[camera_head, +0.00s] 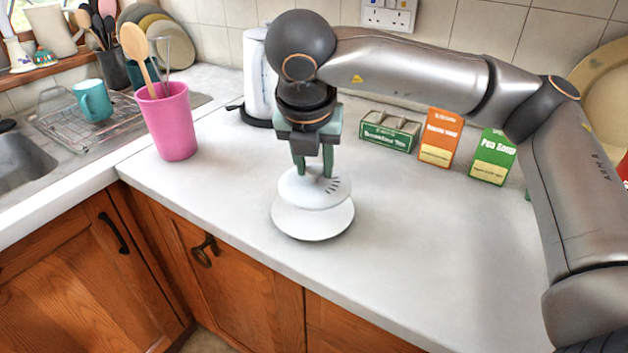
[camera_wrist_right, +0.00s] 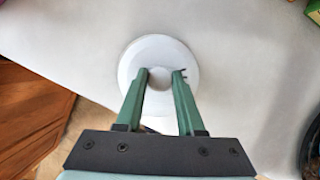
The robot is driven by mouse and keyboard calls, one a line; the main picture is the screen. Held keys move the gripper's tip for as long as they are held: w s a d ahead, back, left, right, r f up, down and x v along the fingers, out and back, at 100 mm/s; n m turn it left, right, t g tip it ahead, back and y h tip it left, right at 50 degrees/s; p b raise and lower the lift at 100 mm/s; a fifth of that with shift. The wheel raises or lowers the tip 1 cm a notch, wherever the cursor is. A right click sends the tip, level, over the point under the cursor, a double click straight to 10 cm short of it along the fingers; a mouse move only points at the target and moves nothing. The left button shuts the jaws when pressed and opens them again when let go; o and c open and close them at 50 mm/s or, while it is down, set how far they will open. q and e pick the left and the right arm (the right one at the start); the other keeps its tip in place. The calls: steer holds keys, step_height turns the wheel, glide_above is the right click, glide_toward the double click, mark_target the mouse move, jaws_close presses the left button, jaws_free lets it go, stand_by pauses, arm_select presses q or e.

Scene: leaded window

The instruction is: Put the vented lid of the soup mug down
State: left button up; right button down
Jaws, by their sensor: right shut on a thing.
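The white vented lid (camera_head: 312,192) is round, with dark slots on its right side. My right gripper (camera_head: 315,172) points down and is shut on the lid's raised middle, holding it about level. Directly beneath is a wider white round piece (camera_head: 313,222) on the counter; the lid covers most of it, and I cannot tell whether it is the mug or a dish. Whether the lid touches it is also unclear. In the right wrist view, the green fingers flank the knob of the lid (camera_wrist_right: 150,52). My left gripper is not in view.
A pink tumbler (camera_head: 171,128) with utensils stands left on the pale counter (camera_head: 420,230). A white kettle-like appliance (camera_head: 257,80) is behind my gripper. A green tea box (camera_head: 388,133), an orange packet (camera_head: 440,138) and a green packet (camera_head: 492,157) stand behind right. Counter to the right is clear.

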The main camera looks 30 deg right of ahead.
mark_target(313, 176)
steer(key=shift+w+d+f, duration=0.2)
steer(key=shift+w+f, duration=0.2)
steer(key=shift+f, duration=0.1)
step_height(313, 176, down, 3)
steer(key=shift+f, duration=0.1)
steer(key=shift+f+b, duration=0.45)
steer(key=shift+b, duration=0.3)
steer(key=c, duration=0.5)
jaws_free()
steer(key=shift+r, duration=0.1)
steer(key=shift+r, duration=0.1)
